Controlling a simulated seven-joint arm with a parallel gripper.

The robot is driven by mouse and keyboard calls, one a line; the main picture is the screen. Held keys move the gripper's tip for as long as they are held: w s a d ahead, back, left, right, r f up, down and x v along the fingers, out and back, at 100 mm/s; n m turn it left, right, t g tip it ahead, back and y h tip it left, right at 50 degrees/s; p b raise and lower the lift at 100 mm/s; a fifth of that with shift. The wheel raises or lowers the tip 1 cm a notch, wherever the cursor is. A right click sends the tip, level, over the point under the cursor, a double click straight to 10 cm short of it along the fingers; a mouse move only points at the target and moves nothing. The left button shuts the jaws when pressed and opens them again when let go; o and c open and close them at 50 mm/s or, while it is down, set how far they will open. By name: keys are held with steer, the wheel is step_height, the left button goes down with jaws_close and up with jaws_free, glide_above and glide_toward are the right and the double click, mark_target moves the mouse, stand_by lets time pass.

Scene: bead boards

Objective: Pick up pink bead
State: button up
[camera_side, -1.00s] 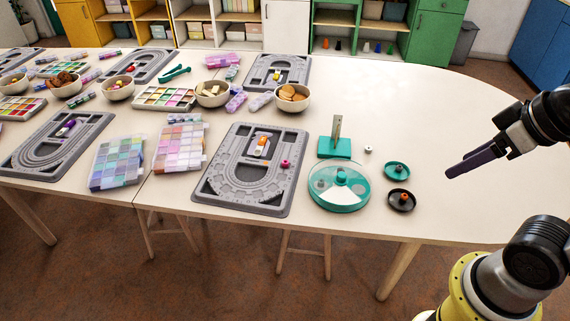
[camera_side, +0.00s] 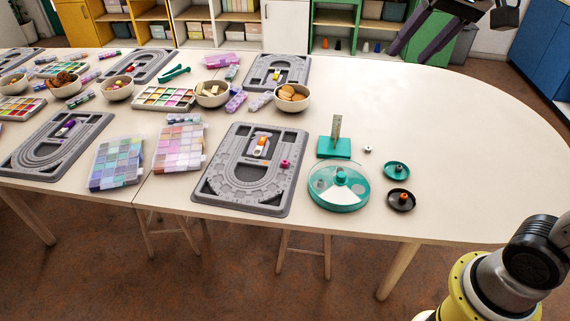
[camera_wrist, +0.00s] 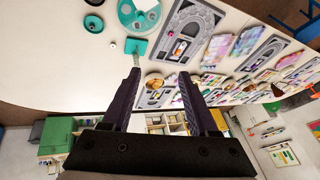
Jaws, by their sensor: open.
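The pink bead (camera_side: 285,163) lies on the right side of the front grey bead board (camera_side: 225,203), near an orange and white item (camera_side: 261,146) in the board's middle. My gripper (camera_side: 410,56) is raised at the top right of the side view, well apart from the bead. It is open and empty, with its two dark fingers spread in the wrist view (camera_wrist: 160,75).
A round teal case (camera_side: 338,204), a teal stand with an upright piece (camera_side: 334,148), a white bead (camera_side: 368,149), a teal dish (camera_side: 396,170) and a black dish (camera_side: 401,206) stand right of the board. Bead boxes (camera_side: 180,147) lie left. The table's right side is clear.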

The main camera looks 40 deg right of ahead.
steer(key=w+f+m+g, duration=0.1)
steer(key=w+m, duration=0.1)
steer(key=w, duration=1.2)
steer(key=m+g, duration=0.1)
steer(key=g, duration=0.2)
glide_above(285, 166)
steer(key=w+d, duration=0.1)
step_height(285, 166, down, 20)
steer(key=shift+g, duration=0.7)
step_height(285, 166, down, 18)
steer(key=shift+w+a+r, duration=0.15)
steer(key=shift+r, duration=0.1)
steer(key=shift+s+f, duration=0.15)
steer(key=shift+f, duration=1.3)
steer(key=shift+s+f, duration=0.1)
steer(key=shift+f, duration=1.35)
jaws_close()
